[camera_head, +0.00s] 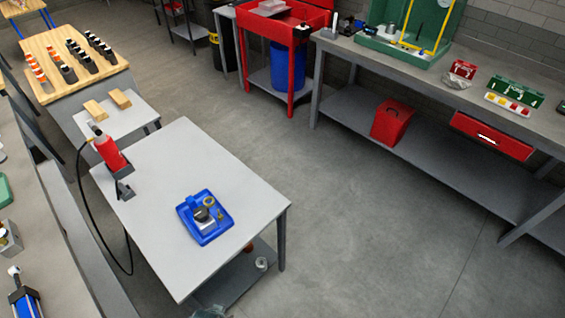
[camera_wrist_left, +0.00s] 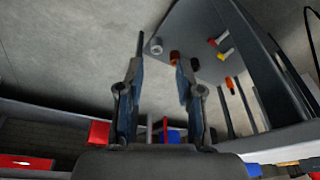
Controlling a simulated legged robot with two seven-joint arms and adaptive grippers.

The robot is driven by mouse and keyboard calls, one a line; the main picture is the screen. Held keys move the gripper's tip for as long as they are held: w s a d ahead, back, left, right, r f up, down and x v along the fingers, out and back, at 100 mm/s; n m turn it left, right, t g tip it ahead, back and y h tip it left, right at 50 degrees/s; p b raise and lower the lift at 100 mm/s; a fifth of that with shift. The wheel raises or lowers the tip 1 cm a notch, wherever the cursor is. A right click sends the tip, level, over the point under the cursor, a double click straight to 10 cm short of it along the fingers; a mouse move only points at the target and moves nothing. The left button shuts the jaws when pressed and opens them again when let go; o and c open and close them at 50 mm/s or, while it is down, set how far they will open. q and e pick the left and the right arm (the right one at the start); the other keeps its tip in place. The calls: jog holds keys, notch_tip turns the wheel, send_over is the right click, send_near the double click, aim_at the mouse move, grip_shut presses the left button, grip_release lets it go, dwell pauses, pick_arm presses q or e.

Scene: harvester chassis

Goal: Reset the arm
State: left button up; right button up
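My left gripper (camera_wrist_left: 158,75) shows in the left wrist view with its two dark fingers spread apart. The gap between them is empty, with grey floor behind it. Neither gripper can be made out in the head view, and my right gripper shows in no view. No object is held by the left gripper.
A grey table (camera_head: 150,250) carries a blue tray (camera_head: 191,229) with small parts and a red bottle-like tool (camera_head: 110,154). A workbench (camera_head: 400,66) runs along the back right, with a red box (camera_head: 391,122) on its lower shelf. Open floor (camera_head: 370,220) lies between.

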pick_arm(q)
jog(key=s+f+g, duration=0.1)
jog(key=s+f, duration=0.1)
jog(key=f, duration=0.8)
jog(key=s+f, duration=0.3)
jog(key=f, duration=0.8)
jog(key=s+a+f, duration=0.1)
jog(key=s+f, duration=0.8)
jog(key=f, duration=0.1)
jog(key=shift+a+f+g, duration=0.3)
jog(key=shift+a+g, duration=0.1)
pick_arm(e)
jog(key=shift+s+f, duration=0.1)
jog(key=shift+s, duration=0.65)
pick_arm(q)
jog(key=shift+s, duration=0.1)
